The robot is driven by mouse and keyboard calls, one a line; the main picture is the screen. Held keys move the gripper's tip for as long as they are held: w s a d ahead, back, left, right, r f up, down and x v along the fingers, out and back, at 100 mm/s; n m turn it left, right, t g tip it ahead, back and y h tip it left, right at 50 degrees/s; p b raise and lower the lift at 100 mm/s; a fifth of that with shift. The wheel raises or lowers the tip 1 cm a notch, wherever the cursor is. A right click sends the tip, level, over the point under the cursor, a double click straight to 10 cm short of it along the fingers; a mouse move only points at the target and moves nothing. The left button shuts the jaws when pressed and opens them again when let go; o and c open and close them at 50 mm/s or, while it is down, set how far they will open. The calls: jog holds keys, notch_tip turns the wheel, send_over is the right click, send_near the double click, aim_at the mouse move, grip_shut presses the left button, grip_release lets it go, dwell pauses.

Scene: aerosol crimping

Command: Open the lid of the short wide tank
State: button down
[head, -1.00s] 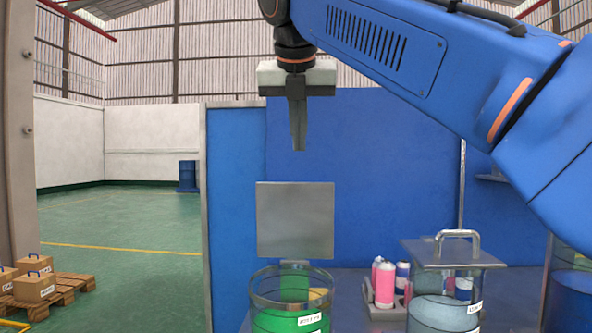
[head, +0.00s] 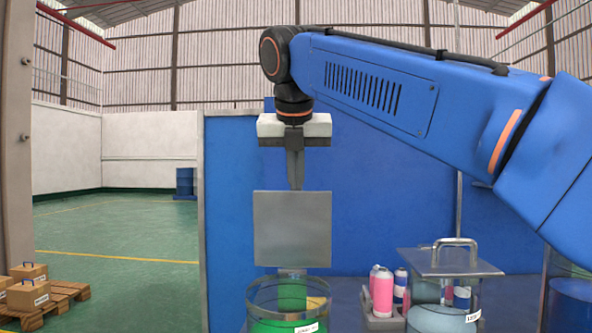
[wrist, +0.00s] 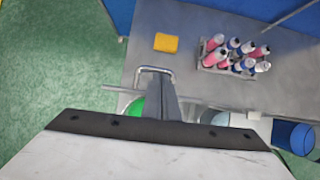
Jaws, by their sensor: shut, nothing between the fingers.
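A clear round tank with green contents (head: 290,300) stands at the bottom middle of the head view. Its square metal lid (head: 292,228) stands upright, raised at the tank's far side. A handle (wrist: 156,71) shows in the wrist view by the fingertips. A second tank with pale contents (head: 440,318) has its handled lid (head: 455,262) lying flat on top. The tank bottoms are cut off, so I cannot compare their heights. My gripper (head: 296,186) is shut and empty, pointing down with its tips at the upright lid's top edge. Contact cannot be told.
A tank with blue contents (head: 572,300) is at the far right. A rack of pink and blue cans (head: 382,290) stands on the grey table (wrist: 190,30) behind the tanks. A yellow block (wrist: 166,42) lies on the table. A blue wall panel (head: 400,190) stands behind.

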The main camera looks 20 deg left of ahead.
jog(key=shift+w+f, duration=0.2)
jog(key=shift+f, duration=0.15)
jog(key=w, duration=0.3)
jog(key=shift+w+a+f, duration=0.15)
jog(key=shift+a+f, duration=0.15)
jog(key=shift+a, duration=0.1)
